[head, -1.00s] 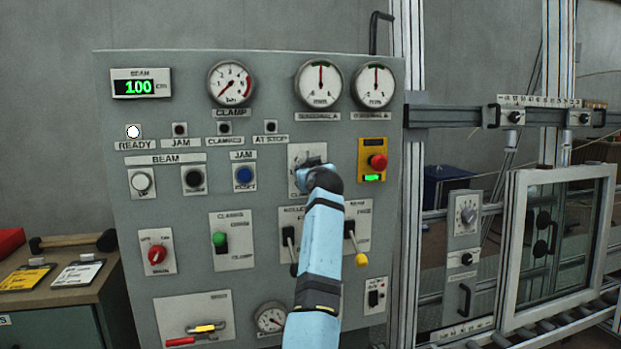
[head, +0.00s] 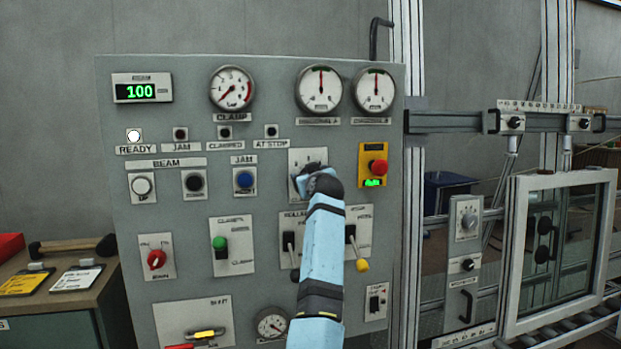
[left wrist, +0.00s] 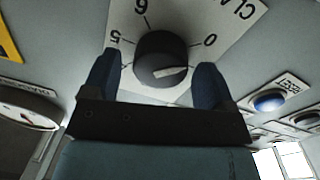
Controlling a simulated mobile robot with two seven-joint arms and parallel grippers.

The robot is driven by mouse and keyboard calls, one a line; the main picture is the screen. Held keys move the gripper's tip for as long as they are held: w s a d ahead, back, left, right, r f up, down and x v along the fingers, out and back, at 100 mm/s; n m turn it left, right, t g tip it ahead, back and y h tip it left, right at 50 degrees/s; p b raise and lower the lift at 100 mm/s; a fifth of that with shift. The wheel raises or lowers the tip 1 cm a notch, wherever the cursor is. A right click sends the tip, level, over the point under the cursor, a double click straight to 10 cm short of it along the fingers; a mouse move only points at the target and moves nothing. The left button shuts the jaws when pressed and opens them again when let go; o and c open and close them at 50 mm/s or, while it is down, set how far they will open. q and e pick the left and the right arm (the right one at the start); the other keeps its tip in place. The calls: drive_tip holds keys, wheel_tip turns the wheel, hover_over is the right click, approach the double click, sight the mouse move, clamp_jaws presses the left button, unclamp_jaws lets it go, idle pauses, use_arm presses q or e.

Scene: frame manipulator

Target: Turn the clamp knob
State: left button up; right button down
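The clamp knob (left wrist: 161,60) is a round dark knob with a pale pointer mark, on a white dial plate numbered 0, 5 and 6 in the left wrist view. Its pointer faces right in that view, below the 0. My left gripper (left wrist: 157,74) is open, with one dark finger on each side of the knob and a visible gap on both sides. In the head view, my left gripper (head: 318,183) is in front of the dial plate (head: 308,156) and hides the knob.
The grey control panel holds a red button on a yellow box (head: 377,166) close right of the gripper. Two levers (head: 289,243) stand beside my forearm below. A blue button (head: 244,180) is to the left. The clamp gauge (head: 232,88) is above.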

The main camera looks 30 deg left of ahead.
use_arm(q)
drive_tip(key=p+v, duration=0.1)
drive_tip(key=v, duration=1.2)
drive_tip(key=shift+s+d, duration=0.25)
drive_tip(key=shift+s, duration=0.1)
